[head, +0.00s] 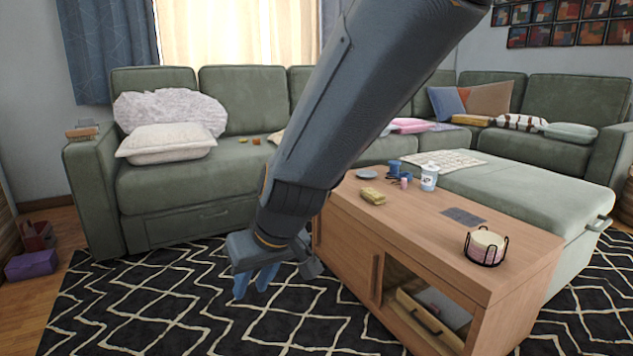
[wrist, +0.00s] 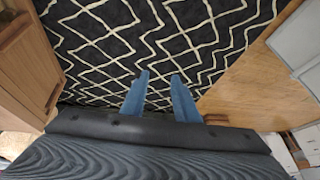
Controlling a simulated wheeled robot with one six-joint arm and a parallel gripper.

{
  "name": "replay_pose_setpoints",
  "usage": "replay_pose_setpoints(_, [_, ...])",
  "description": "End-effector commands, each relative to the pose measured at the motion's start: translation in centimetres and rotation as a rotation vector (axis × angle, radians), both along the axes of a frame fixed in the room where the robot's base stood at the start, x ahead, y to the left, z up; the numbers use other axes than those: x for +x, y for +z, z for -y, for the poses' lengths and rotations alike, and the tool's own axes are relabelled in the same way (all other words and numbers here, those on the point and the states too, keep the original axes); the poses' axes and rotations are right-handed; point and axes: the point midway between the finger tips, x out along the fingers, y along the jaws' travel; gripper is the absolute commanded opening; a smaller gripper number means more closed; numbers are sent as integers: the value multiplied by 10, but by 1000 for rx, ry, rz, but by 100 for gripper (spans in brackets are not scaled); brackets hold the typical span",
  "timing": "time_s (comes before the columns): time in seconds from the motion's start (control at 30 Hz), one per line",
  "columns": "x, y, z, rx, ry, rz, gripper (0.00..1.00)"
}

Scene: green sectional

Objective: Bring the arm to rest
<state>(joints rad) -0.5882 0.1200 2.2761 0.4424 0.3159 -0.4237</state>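My arm (head: 335,105) reaches down across the middle of the head view, in front of the sofa. My gripper (head: 254,284) hangs low over the black and white rug (head: 170,300), left of the coffee table, with its fingers pointing down. In the wrist view, the two blue fingers of my gripper (wrist: 160,86) stand apart with only rug showing between them. The gripper is open and empty. The arm hides part of the sofa and the left end of the table.
A wooden coffee table (head: 420,222) stands close to the right of my gripper, with a wire holder (head: 487,247) and several small things on top. An open drawer (head: 430,318) sits under it. The green sectional (head: 240,100) lies behind. The rug on the left is clear.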

Motion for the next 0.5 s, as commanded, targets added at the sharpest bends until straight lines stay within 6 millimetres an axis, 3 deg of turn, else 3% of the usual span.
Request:
replay_pose_setpoints(0.1, [-63, 20, 17, -26, 19, -90, 28])
replay_pose_setpoints(0.2, [-106, 27, 35, -60, 21, -158, 28])
replay_pose_setpoints(0.5, [-186, 38, 83, -158, 6, -272, 28])
